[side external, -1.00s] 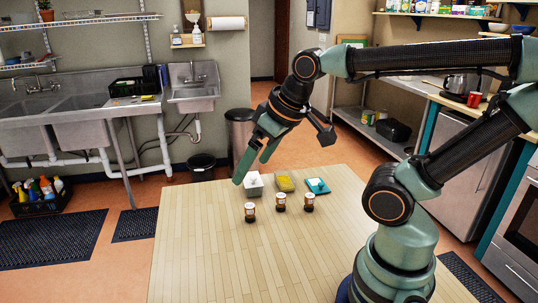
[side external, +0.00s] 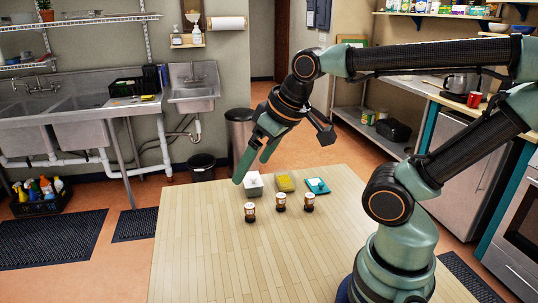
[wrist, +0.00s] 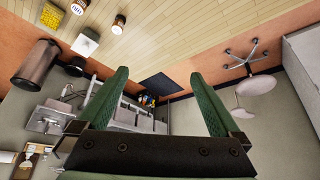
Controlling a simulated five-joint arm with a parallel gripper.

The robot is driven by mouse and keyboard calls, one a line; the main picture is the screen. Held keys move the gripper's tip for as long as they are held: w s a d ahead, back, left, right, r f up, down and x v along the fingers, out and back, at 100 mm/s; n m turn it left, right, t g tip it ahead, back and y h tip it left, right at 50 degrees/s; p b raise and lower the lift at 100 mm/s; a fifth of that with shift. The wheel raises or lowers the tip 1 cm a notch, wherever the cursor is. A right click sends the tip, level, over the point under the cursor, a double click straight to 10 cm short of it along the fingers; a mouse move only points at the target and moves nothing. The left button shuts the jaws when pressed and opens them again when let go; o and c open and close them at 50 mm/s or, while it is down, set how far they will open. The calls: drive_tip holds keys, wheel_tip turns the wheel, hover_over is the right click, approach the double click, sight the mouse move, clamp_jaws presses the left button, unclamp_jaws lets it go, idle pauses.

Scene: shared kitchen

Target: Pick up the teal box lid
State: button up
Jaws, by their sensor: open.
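The teal lid (side external: 317,186) lies on the wooden table at the right end of a row of three small boxes, with a pale piece on top of it. A yellow box (side external: 285,183) is in the middle of the row and a white box (side external: 253,184) is at the left. My gripper (side external: 250,171) is open and empty above the table's far edge, close to the white box in the picture. In the wrist view my gripper's two green fingers (wrist: 163,100) stand wide apart with nothing between them. The teal lid does not show in the wrist view.
Several small brown jars with white caps (side external: 281,202) stand in front of the boxes. The table's (side external: 230,255) front and left are clear. A dark bin (side external: 240,135) stands on the floor beyond the table, near the sinks.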

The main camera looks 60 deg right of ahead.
drive_tip(key=w+d+m+g+h, duration=0.1)
drive_tip(key=w+d+m+g, duration=0.2)
drive_tip(key=d, duration=0.7)
drive_tip(key=m+g+y, duration=0.1)
drive_tip(key=m+g, duration=0.2)
drive_tip(key=m, duration=0.3)
hover_over(320, 183)
drive_tip(key=f, duration=1.9)
drive_tip(key=shift+w+d, duration=0.2)
drive_tip(key=shift+d, duration=0.1)
drive_tip(key=shift+d+f, duration=0.1)
drive_tip(key=shift+f, duration=2.8)
drive_tip(key=c, duration=1.2)
drive_tip(key=shift+c, duration=0.2)
drive_tip(key=shift+r, duration=0.1)
